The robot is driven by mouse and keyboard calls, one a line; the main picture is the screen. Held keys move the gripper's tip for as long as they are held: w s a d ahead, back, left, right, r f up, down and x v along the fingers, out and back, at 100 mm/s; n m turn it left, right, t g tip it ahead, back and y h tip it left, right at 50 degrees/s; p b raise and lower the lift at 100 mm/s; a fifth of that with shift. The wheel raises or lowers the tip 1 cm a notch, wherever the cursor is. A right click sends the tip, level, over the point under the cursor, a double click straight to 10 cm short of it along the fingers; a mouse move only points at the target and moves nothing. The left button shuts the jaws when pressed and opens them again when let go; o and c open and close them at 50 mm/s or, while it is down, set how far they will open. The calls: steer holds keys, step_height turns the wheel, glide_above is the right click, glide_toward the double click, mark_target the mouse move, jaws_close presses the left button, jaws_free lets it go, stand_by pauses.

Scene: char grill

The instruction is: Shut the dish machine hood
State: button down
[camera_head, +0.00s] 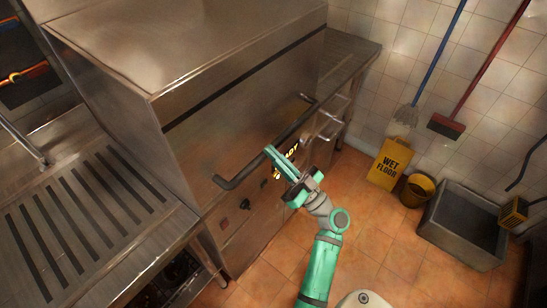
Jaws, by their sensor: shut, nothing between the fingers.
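The dish machine hood (215,125) is a large stainless steel box in the middle of the camera_head view. Its front wall reaches down to about the level of the side tables, and no open gap shows beneath it. A dark bar handle (240,172) runs along its lower front. My gripper (268,150) is shut and empty, its green fingertips at the middle of the handle bar. I cannot tell whether they touch it. The gripper hides part of the machine's lower front and a lit yellow display (291,149).
A slotted steel table (85,215) adjoins the machine at left, another (348,52) at right. A yellow wet floor sign (390,163), a yellow bucket (418,190) and a floor sink (465,225) stand at right. A mop and a broom lean on the wall. Tiled floor between is clear.

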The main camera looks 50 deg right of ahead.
steer(key=s+f, duration=0.2)
steer(key=s, duration=0.7)
steer(key=shift+s+d+f, duration=0.2)
steer(key=shift+d+f, duration=0.05)
steer(key=shift+d, duration=0.05)
